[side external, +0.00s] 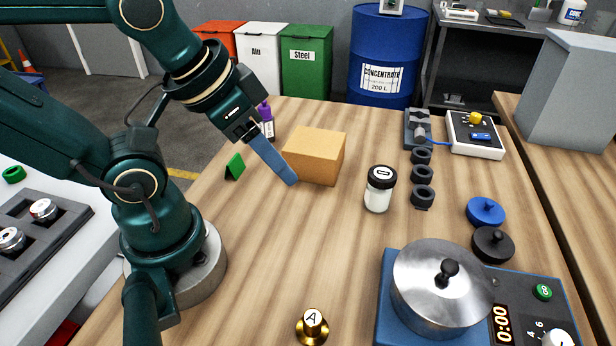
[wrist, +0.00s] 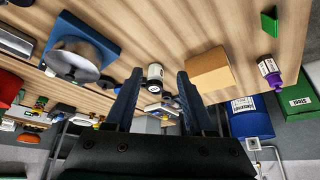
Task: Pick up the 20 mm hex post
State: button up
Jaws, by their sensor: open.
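I cannot pick out a 20 mm hex post for certain in either view. My gripper (side external: 292,182) reaches down over the table beside the left side of a cardboard box (side external: 316,156). In the wrist view my gripper (wrist: 160,72) shows two blue fingers spread apart with nothing held between them. The cardboard box also shows in the wrist view (wrist: 210,76), to the right of the fingers. Whatever lies behind the box is hidden in the side view.
A white jar with a black lid (side external: 380,190), several dark rings (side external: 422,172), a blue device with a metal pot (side external: 440,285) and a brass piece marked A (side external: 312,328) stand on the table (side external: 250,245). A green piece (side external: 235,166) and purple-topped bottle (side external: 267,124) are nearby.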

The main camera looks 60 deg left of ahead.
jog(key=o, duration=0.3)
